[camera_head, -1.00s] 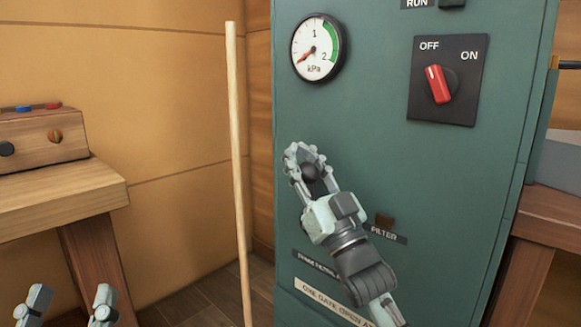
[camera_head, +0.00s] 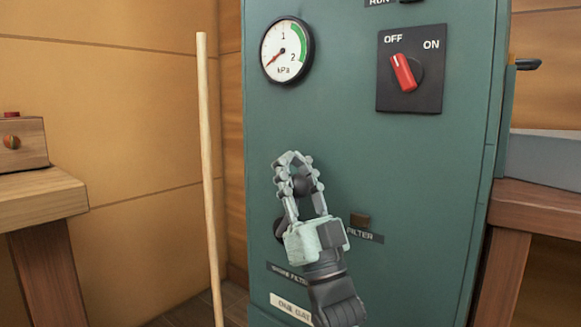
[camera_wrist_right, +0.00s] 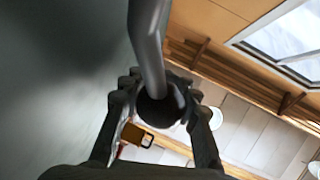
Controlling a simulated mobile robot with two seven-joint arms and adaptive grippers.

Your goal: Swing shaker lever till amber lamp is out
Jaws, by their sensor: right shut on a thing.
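My right gripper (camera_head: 294,160) is in front of the green cabinet, fingers pointing up. It is shut on the black knob (camera_head: 302,185) of the shaker lever. The wrist view shows the knob (camera_wrist_right: 158,108) between the fingers and the grey lever rod (camera_wrist_right: 148,40) running to it. A dark round hub (camera_head: 280,230) shows beside the gripper, partly hidden. My left gripper is out of view.
The green cabinet (camera_head: 400,160) carries a kPa gauge (camera_head: 287,50) with its needle low, and a red selector (camera_head: 403,73) turned towards OFF. A pale pole (camera_head: 208,170) stands left of the cabinet. Wooden benches stand at left (camera_head: 40,197) and right (camera_head: 530,205).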

